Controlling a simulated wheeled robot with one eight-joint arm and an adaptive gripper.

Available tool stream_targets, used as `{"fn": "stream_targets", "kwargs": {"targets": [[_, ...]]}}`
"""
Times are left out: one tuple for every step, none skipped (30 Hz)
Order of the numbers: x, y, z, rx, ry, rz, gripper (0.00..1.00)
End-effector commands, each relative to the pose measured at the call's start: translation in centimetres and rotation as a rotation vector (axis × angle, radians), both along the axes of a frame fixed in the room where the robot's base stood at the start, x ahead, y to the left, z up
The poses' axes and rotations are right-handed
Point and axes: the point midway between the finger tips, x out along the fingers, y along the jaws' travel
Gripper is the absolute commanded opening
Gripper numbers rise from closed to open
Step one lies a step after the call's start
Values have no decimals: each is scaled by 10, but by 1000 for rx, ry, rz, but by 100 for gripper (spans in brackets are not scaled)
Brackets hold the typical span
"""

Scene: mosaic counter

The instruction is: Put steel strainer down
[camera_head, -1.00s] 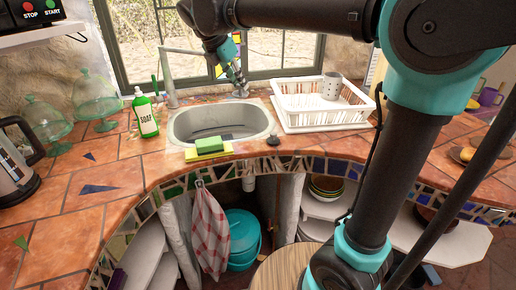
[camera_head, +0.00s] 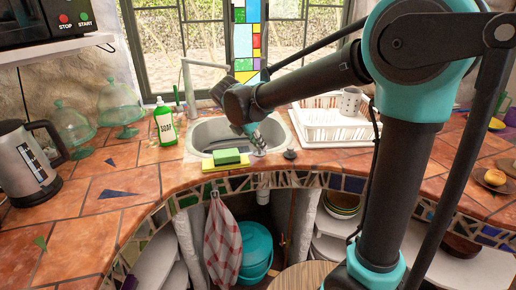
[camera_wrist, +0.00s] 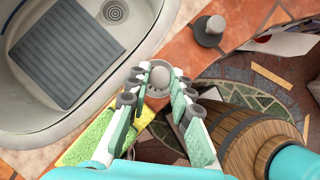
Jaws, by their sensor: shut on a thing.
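My gripper (camera_wrist: 158,100) is shut on the steel strainer (camera_wrist: 160,75), a small round grey cup between the fingertips in the wrist view. It is held over the counter's front edge, between the sink and the barrel; I cannot tell how high. In the head view my gripper (camera_head: 258,148) is at the front rim of the sink (camera_head: 196,140), and the strainer is too small to make out there. The tiled counter (camera_head: 110,180) runs around the sink. The sink's drain (camera_wrist: 115,11) shows in the wrist view.
A green and yellow sponge (camera_head: 227,157) lies left of my gripper. A dark stopper (camera_head: 290,154) stands on the counter to the right, also in the wrist view (camera_wrist: 209,30). A soap bottle (camera_head: 165,125) and white dish rack (camera_head: 335,130) flank the sink. A wooden barrel (camera_wrist: 255,140) stands below.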

Motion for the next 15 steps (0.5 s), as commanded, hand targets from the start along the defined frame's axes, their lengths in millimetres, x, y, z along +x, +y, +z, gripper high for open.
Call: {"fn": "stream_targets", "kwargs": {"targets": [[1,0,-8,0,0,0,0],[1,0,-11,0,0,0,0],[0,0,-15,0,0,0,0],[0,0,-18,0,0,0,0],[0,0,-19,0,0,0,0],[0,0,-20,0,0,0,0],[0,0,-20,0,0,0,0],[0,0,-20,0,0,0,0],[0,0,-20,0,0,0,0],[0,0,-20,0,0,0,0],[0,0,-20,0,0,0,0],[0,0,-20,0,0,0,0],[0,0,-20,0,0,0,0],[0,0,-21,0,0,0,0],[0,0,-22,0,0,0,0]]}}
